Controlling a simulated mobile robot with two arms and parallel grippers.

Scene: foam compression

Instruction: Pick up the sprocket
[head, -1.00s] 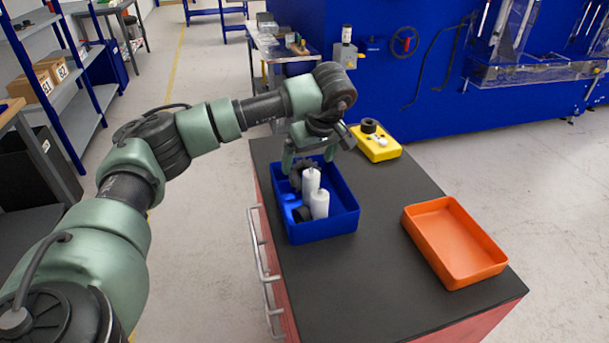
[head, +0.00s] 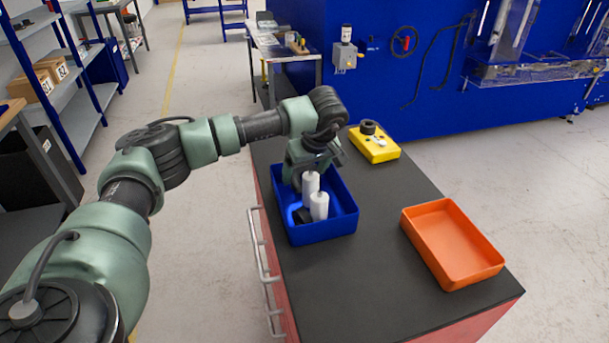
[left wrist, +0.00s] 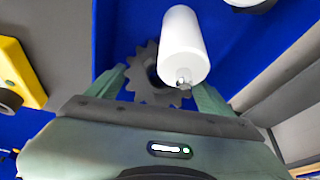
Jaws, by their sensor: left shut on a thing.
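The sprocket (left wrist: 137,62) is a dark grey toothed disc in the left wrist view, between the two green fingers of my left gripper (left wrist: 158,88). The gripper is shut on it. A white cylinder (left wrist: 182,45) covers part of the sprocket in that view. In the head view my left gripper (head: 300,178) reaches down into the back of the blue bin (head: 325,232), and the sprocket is hidden there. My right gripper is in neither view.
Two white cylinders, (head: 310,184) and (head: 319,207), stand in the blue bin, with a black part (head: 301,215) beside them. An empty orange tray (head: 453,243) lies to the right on the dark tabletop (head: 365,270). A yellow box (head: 375,146) is at the back.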

